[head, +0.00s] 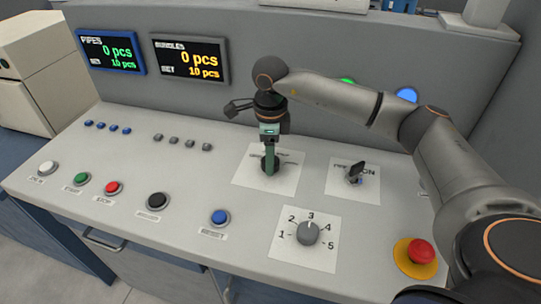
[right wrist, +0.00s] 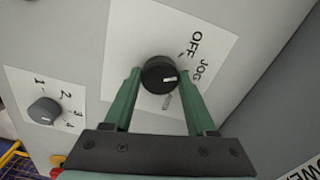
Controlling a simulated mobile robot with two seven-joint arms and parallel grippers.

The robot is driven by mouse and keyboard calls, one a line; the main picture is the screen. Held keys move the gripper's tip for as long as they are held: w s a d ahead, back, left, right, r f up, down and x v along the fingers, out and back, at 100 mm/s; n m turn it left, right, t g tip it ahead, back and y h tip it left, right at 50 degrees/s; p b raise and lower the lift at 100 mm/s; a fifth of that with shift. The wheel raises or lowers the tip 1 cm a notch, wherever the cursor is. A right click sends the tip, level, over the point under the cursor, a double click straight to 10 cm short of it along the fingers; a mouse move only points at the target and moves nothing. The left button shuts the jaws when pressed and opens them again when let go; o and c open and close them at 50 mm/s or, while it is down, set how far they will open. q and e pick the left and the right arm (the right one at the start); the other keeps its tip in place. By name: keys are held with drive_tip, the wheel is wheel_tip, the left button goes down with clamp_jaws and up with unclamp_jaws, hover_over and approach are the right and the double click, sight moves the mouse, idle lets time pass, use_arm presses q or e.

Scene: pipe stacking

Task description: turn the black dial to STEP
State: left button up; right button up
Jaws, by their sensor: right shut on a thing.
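The black dial (right wrist: 158,76) sits on a white label plate (right wrist: 208,88) on the console's top. In the right wrist view the labels OFF and JOG show above and to the right of it. No STEP label can be read. A white pointer mark shows on the dial's right part; which setting it faces is unclear. My right gripper (right wrist: 157,72) is shut on the dial, with one green finger on each side. In the head view my right gripper (head: 270,157) reaches down onto the dial (head: 264,167) and covers much of its plate. My left gripper is not in view.
A black switch (head: 355,172) stands to the right, and a grey numbered knob (head: 309,232) stands in front. A red emergency button (head: 421,251) is near my right arm. Several push buttons are on the left. Two displays (head: 110,52) (head: 190,60) are on the back panel.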

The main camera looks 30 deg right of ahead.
drive_tip(key=m, duration=0.4)
drive_tip(key=shift+m, duration=0.4)
drive_tip(key=m+p, duration=0.1)
drive_tip(key=m, duration=0.3)
drive_tip(key=shift+m, duration=0.3)
drive_tip(key=o, duration=1.4)
wheel_tip(320, 180, up, 13)
drive_tip(key=shift+f, duration=0.2)
